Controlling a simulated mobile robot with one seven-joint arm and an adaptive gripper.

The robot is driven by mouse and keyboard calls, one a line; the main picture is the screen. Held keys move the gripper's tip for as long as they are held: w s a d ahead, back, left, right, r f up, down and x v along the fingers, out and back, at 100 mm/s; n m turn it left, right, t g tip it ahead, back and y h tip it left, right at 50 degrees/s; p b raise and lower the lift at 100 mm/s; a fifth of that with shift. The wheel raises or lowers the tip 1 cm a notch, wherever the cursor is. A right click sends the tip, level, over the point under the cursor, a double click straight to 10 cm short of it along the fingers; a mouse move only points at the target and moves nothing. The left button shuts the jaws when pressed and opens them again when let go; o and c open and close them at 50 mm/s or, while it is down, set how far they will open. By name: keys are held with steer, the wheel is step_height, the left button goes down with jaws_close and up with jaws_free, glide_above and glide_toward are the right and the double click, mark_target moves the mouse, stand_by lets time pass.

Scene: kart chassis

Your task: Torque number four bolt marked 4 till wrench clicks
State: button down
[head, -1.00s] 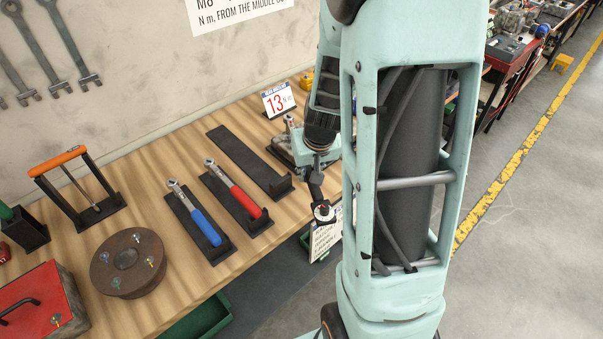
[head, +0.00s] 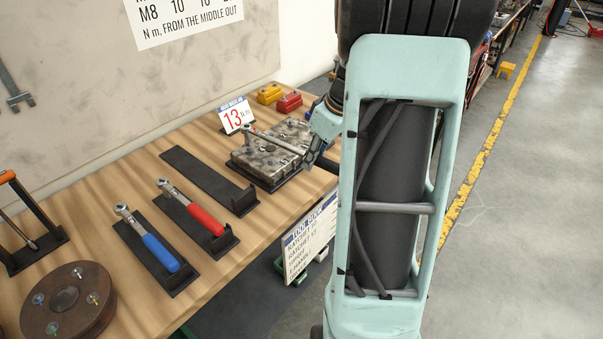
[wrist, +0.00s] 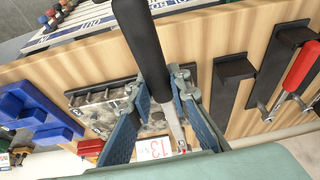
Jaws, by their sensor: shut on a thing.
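My gripper (wrist: 157,88) is shut on the torque wrench (wrist: 138,30), around its black handle, in the wrist view. The wrench's steel shaft (head: 275,140) reaches left over the grey metal block (head: 262,160) in the head view, with its head near the block's far left edge. The block sits in a dark tray; it also shows in the wrist view (wrist: 92,100), partly behind a finger. Bolt marks are too small to read, so I cannot tell the bolt marked 4 or whether the wrench head is seated on one. My arm hides part of the block's right side.
A blue-handled ratchet (head: 160,252) and a red-handled ratchet (head: 203,218) lie in black holders, beside an empty black holder (head: 205,176). A card reading 13 (head: 237,116) stands behind the block. Red and yellow boxes (head: 289,102) stand beyond it.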

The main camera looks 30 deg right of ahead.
steer(key=w+d+n+y, duration=0.1)
steer(key=w+d+n, duration=0.2)
steer(key=d, duration=0.3)
steer(key=shift+w+r+g+p, duration=0.15)
steer(key=shift+w+g+p, duration=0.2)
steer(key=shift+p, duration=0.1)
steer(key=shift+d+f+b, duration=0.1)
steer(key=shift+f+b, duration=0.7)
steer(key=shift+f, duration=0.1)
stand_by(0.4)
